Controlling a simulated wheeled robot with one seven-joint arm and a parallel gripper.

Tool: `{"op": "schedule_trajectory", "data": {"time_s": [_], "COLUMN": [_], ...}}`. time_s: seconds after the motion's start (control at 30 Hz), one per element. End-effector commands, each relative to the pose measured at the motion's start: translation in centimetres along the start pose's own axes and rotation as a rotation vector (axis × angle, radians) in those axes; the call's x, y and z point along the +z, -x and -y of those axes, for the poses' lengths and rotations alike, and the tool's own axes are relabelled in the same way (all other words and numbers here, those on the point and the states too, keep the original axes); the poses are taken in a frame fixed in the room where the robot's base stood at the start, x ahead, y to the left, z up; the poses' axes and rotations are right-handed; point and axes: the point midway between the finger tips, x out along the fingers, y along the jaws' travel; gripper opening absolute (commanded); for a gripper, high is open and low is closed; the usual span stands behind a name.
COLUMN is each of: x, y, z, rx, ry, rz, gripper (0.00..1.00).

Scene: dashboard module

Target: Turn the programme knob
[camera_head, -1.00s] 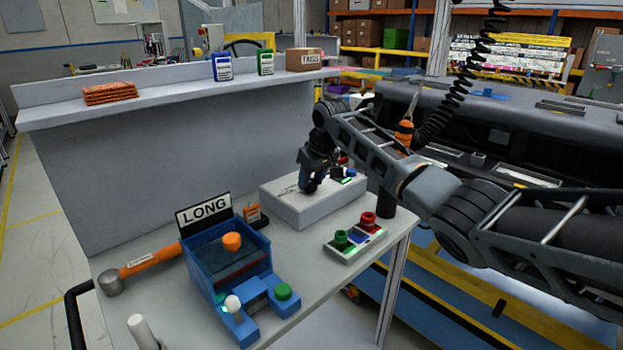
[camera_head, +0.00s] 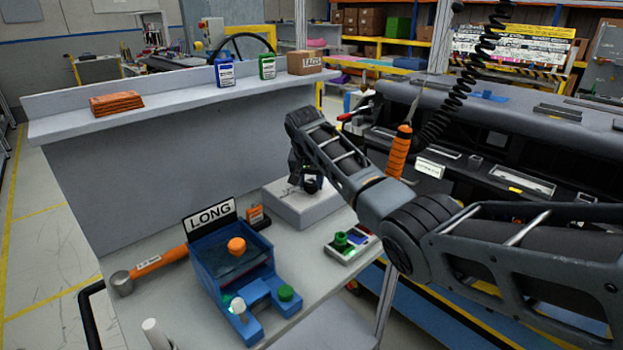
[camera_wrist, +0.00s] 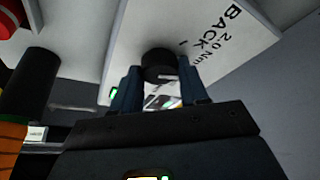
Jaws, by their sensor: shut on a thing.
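The programme knob (camera_wrist: 158,64) is a short black cylinder on a pale box marked "2.0 Nm BACK" (camera_wrist: 205,50). In the wrist view my gripper (camera_wrist: 158,84) has its two dark blue fingers shut on the knob, one on each side. In the head view my gripper (camera_head: 305,182) is over the pale box (camera_head: 305,208), and my arm hides the knob and the box's right part. A small green light (camera_wrist: 113,93) shows beside the left finger.
A hammer (camera_head: 150,266) lies at left. A shelf (camera_head: 180,98) runs behind.

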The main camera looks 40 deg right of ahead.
Motion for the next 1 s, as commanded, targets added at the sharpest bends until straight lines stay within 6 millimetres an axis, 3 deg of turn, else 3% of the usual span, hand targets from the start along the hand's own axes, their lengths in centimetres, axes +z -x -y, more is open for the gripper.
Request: {"op": "schedule_trajectory", "data": {"time_s": [0.5,1.0], "x": [0.03,-0.16], "y": [-0.27,-0.08], "z": [0.40,0.36], "rx": [0.166,0.230], "ry": [-0.404,-0.560], "rz": [-0.001,-0.001], "gripper": [0.13,0.13]}}
